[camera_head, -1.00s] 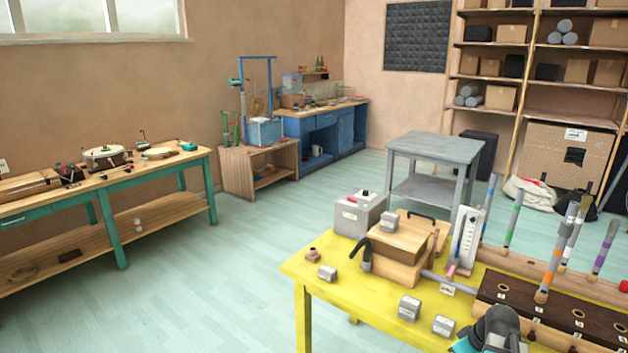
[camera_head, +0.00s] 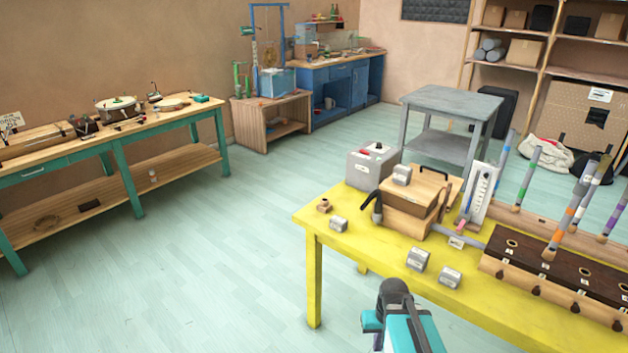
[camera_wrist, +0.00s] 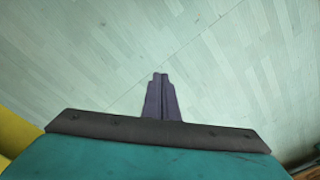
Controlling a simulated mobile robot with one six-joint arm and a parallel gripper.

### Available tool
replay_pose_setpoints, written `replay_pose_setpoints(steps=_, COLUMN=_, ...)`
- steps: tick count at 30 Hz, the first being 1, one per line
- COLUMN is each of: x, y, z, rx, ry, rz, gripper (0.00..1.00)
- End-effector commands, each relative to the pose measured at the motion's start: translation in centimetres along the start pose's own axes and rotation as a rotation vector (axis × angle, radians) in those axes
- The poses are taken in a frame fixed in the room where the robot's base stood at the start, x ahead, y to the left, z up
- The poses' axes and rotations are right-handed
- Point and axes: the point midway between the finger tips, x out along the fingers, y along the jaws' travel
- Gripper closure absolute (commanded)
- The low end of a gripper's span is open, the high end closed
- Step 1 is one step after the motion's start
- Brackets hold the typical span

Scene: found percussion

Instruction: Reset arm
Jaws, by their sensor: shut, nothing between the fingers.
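My gripper (camera_wrist: 160,78) shows in the wrist view. Its two dark fingers are together with nothing between them, over the pale green plank floor (camera_wrist: 190,45). A strip of yellow (camera_wrist: 15,135) shows at the left edge of that view. In the head view, my teal and dark grey arm is at the bottom, in front of the yellow table (camera_head: 355,255); the fingers cannot be made out there.
The yellow table holds a grey box (camera_head: 366,172), a wooden box (camera_head: 408,222), small grey blocks (camera_head: 418,258) and a dark rack (camera_head: 560,270) with upright tubes. A workbench (camera_head: 110,145) stands left, a grey table (camera_head: 450,100) behind. The floor left of the yellow table is clear.

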Motion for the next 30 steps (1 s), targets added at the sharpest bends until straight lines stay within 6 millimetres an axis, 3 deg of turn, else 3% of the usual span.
replay_pose_setpoints(steps=7, x=1.4, y=-2.8, z=1.1, rx=0.045, ry=-0.024, rz=0.035, gripper=1.00)
replay_pose_setpoints(steps=16, x=5.1, y=-2.5, z=4.8, rx=0.046, ry=-0.106, rz=0.031, gripper=1.00)
replay_pose_setpoints(steps=23, x=8.9, y=-2.6, z=9.2, rx=0.045, ry=-0.198, rz=0.028, gripper=1.00)
replay_pose_setpoints(steps=30, x=12.8, y=-2.7, z=14.9, rx=0.045, ry=-0.306, rz=0.025, gripper=1.00)
